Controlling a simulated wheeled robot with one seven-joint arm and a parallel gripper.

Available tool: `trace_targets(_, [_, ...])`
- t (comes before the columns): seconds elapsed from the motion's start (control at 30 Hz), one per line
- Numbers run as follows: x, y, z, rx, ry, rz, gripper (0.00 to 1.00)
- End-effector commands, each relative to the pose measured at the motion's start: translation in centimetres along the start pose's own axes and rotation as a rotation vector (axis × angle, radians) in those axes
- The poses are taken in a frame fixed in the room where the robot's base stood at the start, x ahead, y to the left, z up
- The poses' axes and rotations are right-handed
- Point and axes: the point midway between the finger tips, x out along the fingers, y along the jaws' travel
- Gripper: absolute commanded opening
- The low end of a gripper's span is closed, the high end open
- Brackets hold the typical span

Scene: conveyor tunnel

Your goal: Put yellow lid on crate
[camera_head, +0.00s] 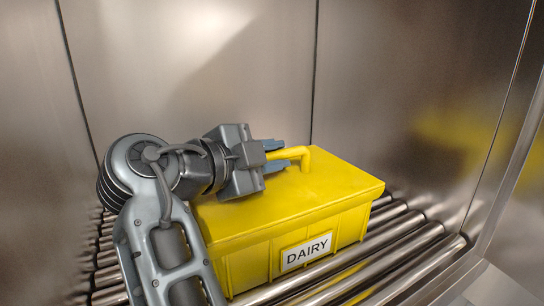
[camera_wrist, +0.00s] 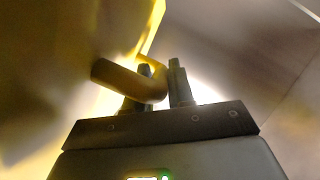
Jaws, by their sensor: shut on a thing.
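The yellow lid (camera_head: 325,190) lies on top of the yellow crate (camera_head: 349,226), covering its opening, with its rim along the crate's upper edge. The crate carries a white DAIRY label and stands on metal rollers. My gripper (camera_head: 277,157) reaches in from the left above the lid, and its blue-grey fingers are shut on the lid's raised yellow handle (camera_head: 304,155). In the wrist view the handle (camera_wrist: 122,80) passes between the two dark fingers (camera_wrist: 162,84). The lid's far left part is hidden behind my arm.
Metal rollers (camera_head: 410,262) run beneath the crate, with bare ones in front and to the right. Smooth metal walls (camera_head: 415,90) close in the back and sides. A metal ledge (camera_head: 495,288) is at the lower right.

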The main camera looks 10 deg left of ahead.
Motion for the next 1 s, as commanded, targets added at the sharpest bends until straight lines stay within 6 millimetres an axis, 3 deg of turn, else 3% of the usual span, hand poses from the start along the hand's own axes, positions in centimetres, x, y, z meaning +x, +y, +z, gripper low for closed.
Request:
trace_targets(0.03, [0.0,0.0,0.0,0.0,0.0,0.0,0.0])
trace_targets(0.07, [0.0,0.0,0.0,0.0,0.0,0.0,0.24])
trace_targets(0.37, [0.0,0.0,0.0,-0.001,0.0,0.0,0.52])
trace_targets(0.67, [-0.3,0.1,0.1,-0.001,-0.001,0.0,0.52])
trace_targets(1.0, [-5.2,0.1,0.1,-0.001,-0.002,-0.001,0.52])
